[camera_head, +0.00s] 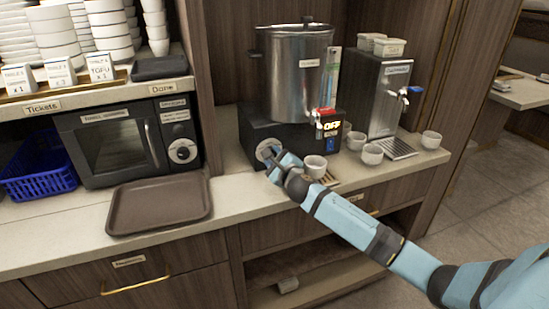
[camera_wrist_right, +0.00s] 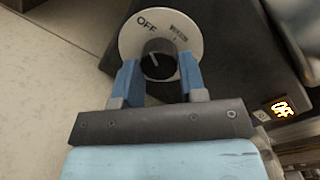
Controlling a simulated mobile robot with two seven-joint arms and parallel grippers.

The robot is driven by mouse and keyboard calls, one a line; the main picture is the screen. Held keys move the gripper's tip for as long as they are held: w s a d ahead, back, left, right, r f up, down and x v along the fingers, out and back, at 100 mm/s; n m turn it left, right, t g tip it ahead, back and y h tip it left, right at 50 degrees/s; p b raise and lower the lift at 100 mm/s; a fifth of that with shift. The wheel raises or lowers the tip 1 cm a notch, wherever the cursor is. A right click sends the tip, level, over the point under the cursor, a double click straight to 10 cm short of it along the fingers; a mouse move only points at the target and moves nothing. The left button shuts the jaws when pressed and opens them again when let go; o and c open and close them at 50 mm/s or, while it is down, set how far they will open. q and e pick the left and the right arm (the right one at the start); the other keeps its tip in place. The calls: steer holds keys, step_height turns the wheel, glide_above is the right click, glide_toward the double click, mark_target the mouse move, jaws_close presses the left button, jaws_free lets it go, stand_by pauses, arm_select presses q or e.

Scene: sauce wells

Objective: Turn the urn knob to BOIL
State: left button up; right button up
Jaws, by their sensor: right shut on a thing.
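The steel urn (camera_head: 297,75) stands on a black base (camera_head: 238,135) on the counter. Its round light dial (camera_head: 268,147) is on the front of the base, partly hidden by my right gripper in the head view. In the right wrist view the dial plate (camera_wrist_right: 188,28) reads OFF at its upper left, with another small mark further right. My right gripper (camera_wrist_right: 160,72) is shut on the black knob (camera_wrist_right: 157,60), its blue fingers on either side. A lit sign (camera_wrist_right: 283,108) shows on the base, and it reads OFF in the head view (camera_head: 332,126). My left gripper is not in view.
A second dispenser (camera_head: 385,95) stands to the right. A brown tray (camera_head: 160,202) and a microwave (camera_head: 125,140) are to the left.

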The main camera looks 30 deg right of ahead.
steer(key=shift+m, duration=1.1)
steer(key=m, duration=0.4)
steer(key=shift+a+f+m+p, duration=0.1)
steer(key=shift+f+m+p, duration=0.05)
steer(key=shift+m+p, duration=0.15)
steer(key=m, duration=0.5)
steer(key=shift+a+t+h, duration=0.1)
steer(key=shift+t+h, duration=0.2)
steer(key=shift+h, duration=0.1)
steer(key=m, duration=0.2)
steer(key=shift+m+b, duration=0.35)
steer(key=shift+m, duration=0.05)
steer(key=m, duration=0.4)
steer(key=shift+a+h, duration=0.1)
steer(key=shift+h, duration=0.2)
steer(key=m, duration=0.4)
steer(key=shift+h, duration=0.3)
steer(key=shift+m, duration=0.5)
